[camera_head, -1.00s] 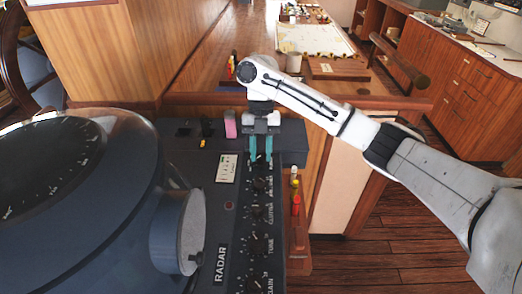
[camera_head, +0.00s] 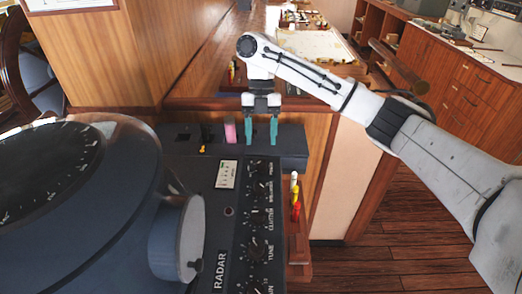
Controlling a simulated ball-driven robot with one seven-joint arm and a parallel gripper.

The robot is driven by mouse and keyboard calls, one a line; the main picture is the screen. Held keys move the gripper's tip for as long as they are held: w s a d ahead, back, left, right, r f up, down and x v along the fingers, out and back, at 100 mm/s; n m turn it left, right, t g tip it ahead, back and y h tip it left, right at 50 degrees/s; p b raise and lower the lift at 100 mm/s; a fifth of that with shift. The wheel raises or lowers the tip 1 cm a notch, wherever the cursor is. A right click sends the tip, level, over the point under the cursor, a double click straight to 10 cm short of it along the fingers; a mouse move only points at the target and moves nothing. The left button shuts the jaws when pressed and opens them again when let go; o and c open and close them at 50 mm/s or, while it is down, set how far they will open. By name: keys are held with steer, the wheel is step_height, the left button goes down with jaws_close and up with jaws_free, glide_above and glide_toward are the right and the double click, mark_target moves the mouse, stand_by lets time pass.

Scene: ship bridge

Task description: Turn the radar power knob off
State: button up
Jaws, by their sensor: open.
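The radar panel (camera_head: 218,262) is a dark strip marked RADAR, with a column of black knobs down its right side. The topmost knob, the power knob (camera_head: 262,168), sits at the panel's far end; its small label and pointer are too small to read surely. My gripper (camera_head: 261,142) is open and empty, with its two teal fingers pointing down and apart. The fingers are above and slightly beyond the power knob and do not seem to touch it. A small round lamp (camera_head: 229,211) on the panel looks dark.
The large round radar display (camera_head: 75,200) fills the left. Lower knobs include the tune knob (camera_head: 255,248). A pink-topped lever (camera_head: 230,132) stands left of my gripper. Red and yellow items (camera_head: 295,205) stand on a wooden ledge at the right. Wooden floor is free beyond.

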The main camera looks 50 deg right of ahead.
steer(key=v, duration=0.4)
steer(key=shift+w+d+r, duration=0.1)
steer(key=shift+r, duration=0.2)
stand_by(0.4)
